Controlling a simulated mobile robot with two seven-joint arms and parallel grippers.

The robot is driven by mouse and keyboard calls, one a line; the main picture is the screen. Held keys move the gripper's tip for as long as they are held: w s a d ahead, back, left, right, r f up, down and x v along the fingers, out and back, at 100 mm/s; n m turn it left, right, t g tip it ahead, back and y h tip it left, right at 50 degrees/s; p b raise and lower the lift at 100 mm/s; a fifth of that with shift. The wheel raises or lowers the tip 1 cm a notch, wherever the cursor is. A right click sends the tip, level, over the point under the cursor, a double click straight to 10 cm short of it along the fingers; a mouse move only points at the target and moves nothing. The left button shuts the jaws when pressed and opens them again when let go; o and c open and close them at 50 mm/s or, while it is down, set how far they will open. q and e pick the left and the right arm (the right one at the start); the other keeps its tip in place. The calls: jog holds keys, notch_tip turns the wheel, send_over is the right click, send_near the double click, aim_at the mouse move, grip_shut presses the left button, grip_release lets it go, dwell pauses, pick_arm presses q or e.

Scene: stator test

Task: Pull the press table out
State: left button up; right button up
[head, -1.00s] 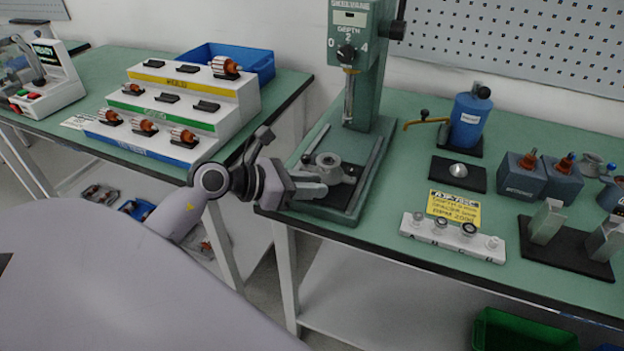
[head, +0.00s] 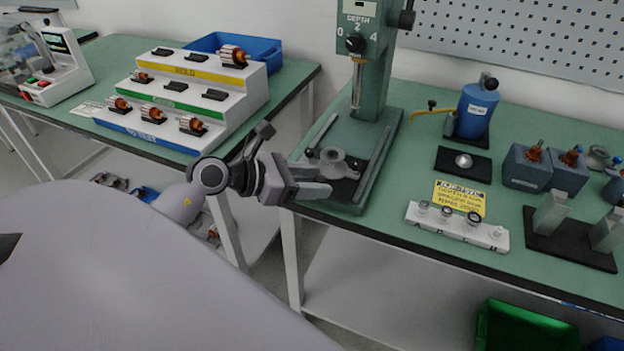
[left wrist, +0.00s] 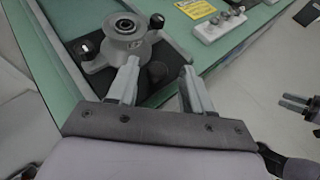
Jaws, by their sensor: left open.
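The press table is a grey round fixture (head: 334,162) on a dark plate, low between the rails of the green press base (head: 345,207). In the left wrist view its ringed centre (left wrist: 122,25) shows at the top, with dark knobs at its sides. My left gripper (head: 328,183) is at the front left of the base, fingers pointing toward the fixture. In the left wrist view the fingers (left wrist: 160,78) are apart, with a dark rounded part between them near the fixture's front. I cannot tell whether the fingers touch it.
The green press column (head: 371,85) rises behind the fixture. A white block with several small parts (head: 456,226) and a yellow sign (head: 459,198) stand to the right. A stepped rack of rotors (head: 180,95) stands on the left bench. A gap separates the benches.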

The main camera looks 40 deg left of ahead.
pick_arm(q)
jog(key=v, duration=0.7)
jog(key=shift+b, duration=0.4)
